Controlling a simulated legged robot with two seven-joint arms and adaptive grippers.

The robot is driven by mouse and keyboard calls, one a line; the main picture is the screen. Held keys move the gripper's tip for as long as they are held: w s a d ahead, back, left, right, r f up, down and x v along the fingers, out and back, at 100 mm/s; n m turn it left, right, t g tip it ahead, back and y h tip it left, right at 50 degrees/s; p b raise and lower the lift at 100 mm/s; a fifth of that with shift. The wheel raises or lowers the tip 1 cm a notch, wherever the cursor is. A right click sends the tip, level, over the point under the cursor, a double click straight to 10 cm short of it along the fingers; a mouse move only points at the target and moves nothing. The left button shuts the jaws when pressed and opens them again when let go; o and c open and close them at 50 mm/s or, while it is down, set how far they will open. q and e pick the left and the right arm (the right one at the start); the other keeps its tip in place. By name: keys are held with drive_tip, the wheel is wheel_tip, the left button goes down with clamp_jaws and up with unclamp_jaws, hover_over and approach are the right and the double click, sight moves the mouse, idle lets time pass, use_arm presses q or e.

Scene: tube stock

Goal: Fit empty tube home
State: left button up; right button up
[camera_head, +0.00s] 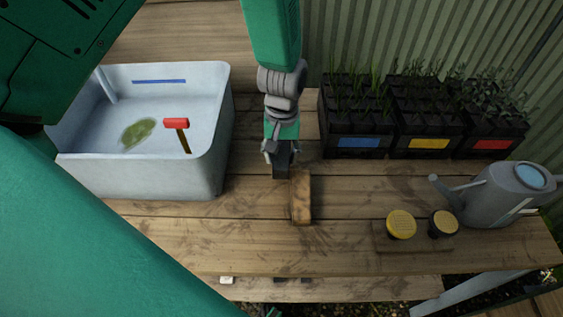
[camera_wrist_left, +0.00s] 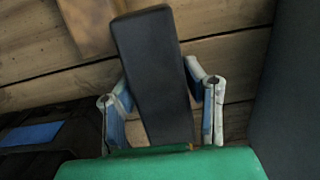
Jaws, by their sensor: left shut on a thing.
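My left gripper (camera_head: 281,152) hangs over the middle of the bench, left of the plant trays. It is shut on a black, square-sided tube (camera_head: 281,172), which points down toward the bench. In the left wrist view the tube (camera_wrist_left: 152,70) lies long and slightly tilted between the blue-padded fingers of the gripper (camera_wrist_left: 165,108). Its open end cannot be made out. Three black trays stand at the back right, with a blue label (camera_head: 358,143), a yellow label (camera_head: 429,143) and a red label (camera_head: 489,144). Green seedlings fill much of them. Any free cell is hidden.
A wooden block (camera_head: 301,197) lies beside the tube. Two yellow-topped knobs (camera_head: 401,224) sit on a small board, near a grey watering can (camera_head: 497,197). The bench (camera_head: 345,230) front is mostly clear.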

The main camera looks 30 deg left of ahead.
sight(282, 146)
use_arm(q)
drive_tip(key=shift+s+d+f, duration=0.1)
drive_tip(key=shift+f, duration=0.35)
wheel_tip(282, 146, down, 3)
drive_tip(key=shift+r, duration=0.1)
drive_tip(key=shift+w+a+f, duration=0.25)
drive_tip(key=shift+a, duration=0.3)
drive_tip(key=shift+c, duration=0.4)
drive_tip(key=shift+s+a, duration=0.1)
drive_tip(key=shift+s, duration=0.05)
drive_tip(key=o, duration=0.9)
drive_tip(key=shift+c, duration=0.2)
drive_tip(key=shift+o, duration=0.8)
drive_tip(key=shift+d, duration=0.25)
drive_tip(key=shift+d+r, duration=0.15)
drive_tip(key=shift+d, duration=0.15)
drive_tip(key=r, duration=1.1)
drive_tip(key=shift+w+a, duration=0.3)
drive_tip(key=shift+w, duration=0.05)
drive_tip(key=shift+d+r, duration=0.15)
drive_tip(key=shift+r, duration=0.4)
use_arm(e)
drive_tip(key=shift+r, duration=0.2)
use_arm(q)
drive_tip(key=shift+a+f, duration=0.1)
drive_tip(key=shift+a, duration=0.25)
use_arm(e)
drive_tip(key=shift+a+r, duration=0.1)
drive_tip(key=shift+a, duration=0.2)
